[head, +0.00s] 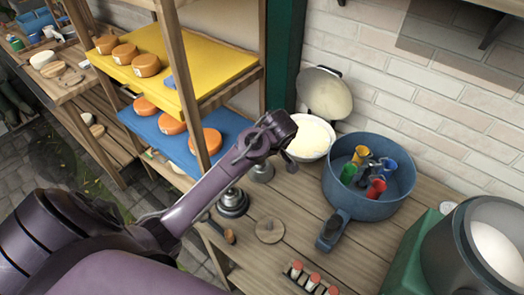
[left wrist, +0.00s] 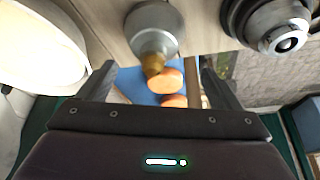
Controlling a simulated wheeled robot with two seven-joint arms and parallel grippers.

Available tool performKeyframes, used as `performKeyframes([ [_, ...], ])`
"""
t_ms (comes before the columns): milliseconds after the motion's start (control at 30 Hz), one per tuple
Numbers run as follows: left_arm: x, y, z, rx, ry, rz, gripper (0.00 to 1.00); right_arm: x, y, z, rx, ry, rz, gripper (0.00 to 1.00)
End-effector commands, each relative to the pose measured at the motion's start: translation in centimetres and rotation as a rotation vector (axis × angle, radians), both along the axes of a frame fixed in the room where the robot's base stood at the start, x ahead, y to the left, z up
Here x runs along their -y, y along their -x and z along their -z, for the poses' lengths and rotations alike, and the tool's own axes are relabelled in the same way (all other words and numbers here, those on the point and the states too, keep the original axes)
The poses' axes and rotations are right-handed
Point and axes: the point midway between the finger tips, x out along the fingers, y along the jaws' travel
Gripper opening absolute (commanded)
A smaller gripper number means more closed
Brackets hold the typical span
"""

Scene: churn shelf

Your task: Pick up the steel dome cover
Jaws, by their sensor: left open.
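The steel dome cover (head: 262,171), a small grey dome, stands on the wooden table just below my left gripper (head: 266,153) in the head view, which partly hides it. In the left wrist view the dome cover (left wrist: 154,28) shows at top centre, its brown knob pointing between the fingertips. My left gripper (left wrist: 158,66) is open and empty; I cannot tell whether a finger touches the knob. My right gripper is not in view.
A white bowl (head: 309,140) and a blue pan (head: 365,207) holding colored cups stand right of the gripper. A round wooden disc (head: 269,230) and red-capped jars (head: 312,281) lie nearer. A shelf post (head: 187,85) and shelves with orange rounds stand left.

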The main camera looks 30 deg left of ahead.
Motion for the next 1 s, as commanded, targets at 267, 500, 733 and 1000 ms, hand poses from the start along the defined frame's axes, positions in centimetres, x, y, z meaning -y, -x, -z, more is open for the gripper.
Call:
performKeyframes([
  [267, 0.3, -0.3, 2.0, -0.004, 0.02, 0.005, 0.86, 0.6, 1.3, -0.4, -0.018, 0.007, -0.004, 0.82],
  [500, -0.8, -1.1, 4.4, -0.005, 0.019, 0.005, 0.86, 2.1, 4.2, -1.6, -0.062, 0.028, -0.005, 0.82],
  [733, -1.7, -1.5, 7.1, -0.002, 0.019, 0.007, 0.86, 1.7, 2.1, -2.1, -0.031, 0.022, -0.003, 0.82],
  [1000, -1.7, -1.6, 7.4, -0.001, 0.019, 0.006, 0.84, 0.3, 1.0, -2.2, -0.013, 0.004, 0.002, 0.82],
])
